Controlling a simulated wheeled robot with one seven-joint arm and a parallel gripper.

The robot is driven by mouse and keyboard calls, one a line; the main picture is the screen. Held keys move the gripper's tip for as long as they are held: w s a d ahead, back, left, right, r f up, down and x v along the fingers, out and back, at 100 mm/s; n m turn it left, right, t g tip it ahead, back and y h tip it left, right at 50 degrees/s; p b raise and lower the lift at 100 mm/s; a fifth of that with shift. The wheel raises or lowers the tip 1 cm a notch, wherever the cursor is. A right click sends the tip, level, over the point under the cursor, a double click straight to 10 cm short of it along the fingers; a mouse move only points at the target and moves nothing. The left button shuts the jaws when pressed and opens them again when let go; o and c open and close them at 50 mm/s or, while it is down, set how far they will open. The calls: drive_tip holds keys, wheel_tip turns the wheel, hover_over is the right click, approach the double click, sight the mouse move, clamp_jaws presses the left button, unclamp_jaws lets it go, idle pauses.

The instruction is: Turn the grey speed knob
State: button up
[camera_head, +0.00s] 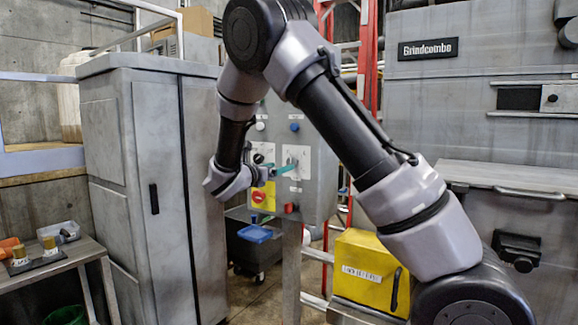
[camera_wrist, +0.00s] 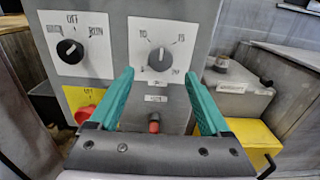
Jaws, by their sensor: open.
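The grey speed knob (camera_wrist: 160,59) sits on a white plate with numbers around it, on the grey control panel (camera_head: 319,165). In the wrist view my gripper (camera_wrist: 159,74) is open, with one teal finger at each side of the knob's lower part. The fingertips appear close to the panel, but I cannot tell whether they touch the knob. In the head view my gripper (camera_head: 290,167) reaches the panel from the left, in front of the plate, and the knob is hard to make out there.
A black OFF/RUN knob (camera_wrist: 70,51) is to the left, above a red stop button (camera_head: 260,196) on yellow. A small red knob (camera_wrist: 154,124) is below the speed plate. A grey cabinet (camera_head: 150,190) stands left of the panel, and a yellow box (camera_head: 366,270) is at lower right.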

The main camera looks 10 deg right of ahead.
sight(293, 162)
drive_tip(key=x, duration=0.6)
drive_tip(key=shift+w+d, duration=0.15)
drive_tip(key=shift+c, duration=0.3)
clamp_jaws()
